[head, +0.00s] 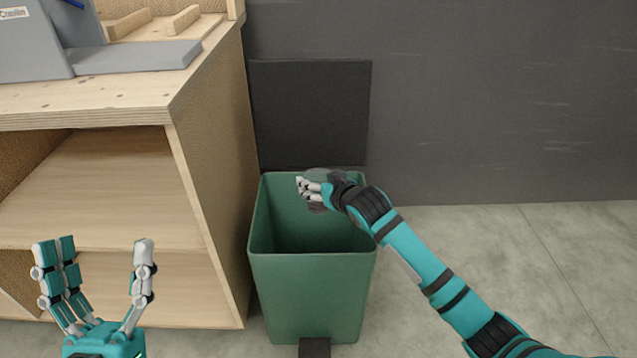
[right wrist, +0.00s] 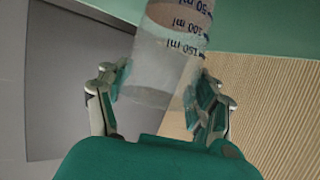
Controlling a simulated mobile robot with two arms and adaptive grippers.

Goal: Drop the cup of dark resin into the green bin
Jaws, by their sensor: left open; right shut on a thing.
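The green bin (head: 312,295) stands on the floor beside the wooden cabinet, its top open. My right gripper (head: 311,190) is above the bin's opening, near its far rim. It is shut on the cup of dark resin (right wrist: 168,60), a clear measuring cup with ml marks in the right wrist view. The cup looks tilted, with a brownish tint towards its upper end in that view; how much resin is inside I cannot tell. In the head view the fingers hide most of the cup. My left gripper (head: 99,245) is open and empty in front of the cabinet.
The wooden cabinet (head: 215,170) with open shelves stands left of the bin, with a grey box (head: 135,57) and wooden pieces on top. A dark panel (head: 310,112) is on the grey wall behind the bin. The floor (head: 510,245) on the right is clear.

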